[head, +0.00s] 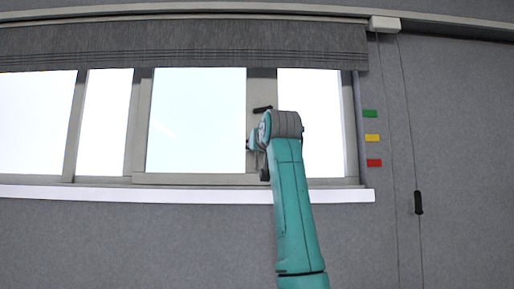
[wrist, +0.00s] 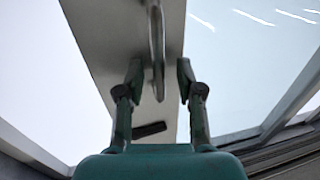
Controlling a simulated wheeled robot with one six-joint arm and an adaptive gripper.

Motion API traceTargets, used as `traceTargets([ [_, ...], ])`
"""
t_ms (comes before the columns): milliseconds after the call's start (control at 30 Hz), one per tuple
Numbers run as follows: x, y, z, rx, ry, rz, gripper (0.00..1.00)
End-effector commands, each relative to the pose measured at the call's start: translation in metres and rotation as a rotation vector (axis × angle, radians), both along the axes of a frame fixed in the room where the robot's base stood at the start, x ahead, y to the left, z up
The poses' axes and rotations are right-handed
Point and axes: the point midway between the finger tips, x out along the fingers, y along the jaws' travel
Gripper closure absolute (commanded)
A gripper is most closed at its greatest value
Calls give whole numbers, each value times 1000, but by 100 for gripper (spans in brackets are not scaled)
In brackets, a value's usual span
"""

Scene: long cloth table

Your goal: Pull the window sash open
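The window sash (head: 190,179) is a pale grey frame around a bright pane, in the middle of the head view. It looks shut in its frame. A short dark lever (head: 262,109) sits on its right upright, just above my gripper (head: 254,140). The wrist view shows the upright (wrist: 100,32) close up, with the dark lever (wrist: 150,129) near the bottom. A grey pull handle (wrist: 156,38) stands out from the upright. My gripper (wrist: 160,72) is open, one finger on each side of the pull handle, with gaps showing. My arm hides part of the upright in the head view.
A grey blind (head: 180,42) hangs over the window top. A white sill (head: 180,195) runs below. Green (head: 370,114), yellow (head: 372,138) and red (head: 374,162) tags are on the wall at right, beside cords with a black grip (head: 418,203).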

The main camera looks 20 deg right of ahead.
Motion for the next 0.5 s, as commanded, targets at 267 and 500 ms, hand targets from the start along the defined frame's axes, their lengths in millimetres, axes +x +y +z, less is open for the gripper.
traceTargets([
  [267, -3, 0, 0, 0, -1, -1, 64],
  [500, -31, 2, 0, 0, -3, 0, 64],
])
